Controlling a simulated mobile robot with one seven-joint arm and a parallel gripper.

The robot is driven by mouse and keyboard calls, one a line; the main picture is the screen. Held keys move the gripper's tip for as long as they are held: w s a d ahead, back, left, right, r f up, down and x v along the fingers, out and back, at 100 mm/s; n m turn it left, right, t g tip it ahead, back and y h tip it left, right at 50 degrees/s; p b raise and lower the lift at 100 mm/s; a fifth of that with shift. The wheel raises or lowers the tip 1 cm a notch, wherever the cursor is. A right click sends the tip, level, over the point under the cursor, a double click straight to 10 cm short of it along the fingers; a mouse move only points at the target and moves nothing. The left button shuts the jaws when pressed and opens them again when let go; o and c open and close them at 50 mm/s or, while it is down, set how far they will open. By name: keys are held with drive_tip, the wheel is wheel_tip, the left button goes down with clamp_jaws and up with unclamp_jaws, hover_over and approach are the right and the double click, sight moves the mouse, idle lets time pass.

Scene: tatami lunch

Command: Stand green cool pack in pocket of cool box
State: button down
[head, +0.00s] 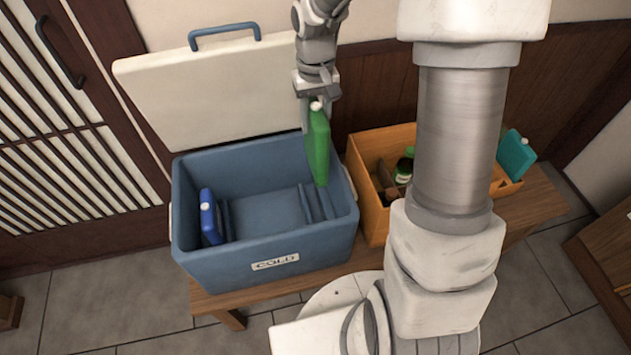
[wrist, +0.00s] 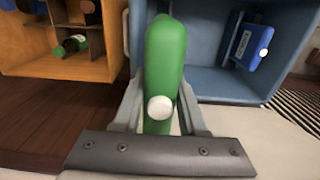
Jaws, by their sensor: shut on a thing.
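The green cool pack (head: 318,147) is upright in my gripper (head: 316,106), its lower end over the right side of the open blue cool box (head: 215,260). In the wrist view the green pack (wrist: 166,60) fills the middle, with its white cap between the two fingers of my gripper (wrist: 158,105). Ribs (head: 316,203) stand on the box floor at the right, below the pack. Whether the pack's lower end touches them I cannot tell. A blue cool pack (head: 209,217) stands at the left inside the box; it also shows in the wrist view (wrist: 248,45).
The box's white lid (head: 200,95) stands open behind it. An orange wooden crate (head: 372,150) with a green bottle (head: 404,165) is close on the right. A teal pack (head: 514,155) stands at the crate's far right. Both containers are on a wooden bench (head: 540,200).

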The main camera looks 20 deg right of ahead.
wheel_tip(320, 180, down, 16)
drive_tip(key=b, duration=0.5)
drive_tip(key=shift+s+f, duration=0.1)
drive_tip(key=shift+s, duration=0.05)
drive_tip(key=shift+f+b, duration=1.3)
drive_tip(key=shift+f, duration=0.2)
drive_tip(key=shift+f+b, duration=0.45)
drive_tip(key=shift+f, duration=0.35)
drive_tip(key=shift+f+b, duration=0.55)
drive_tip(key=shift+f, duration=0.2)
drive_tip(key=shift+f+b, duration=0.8)
drive_tip(key=shift+f, duration=0.25)
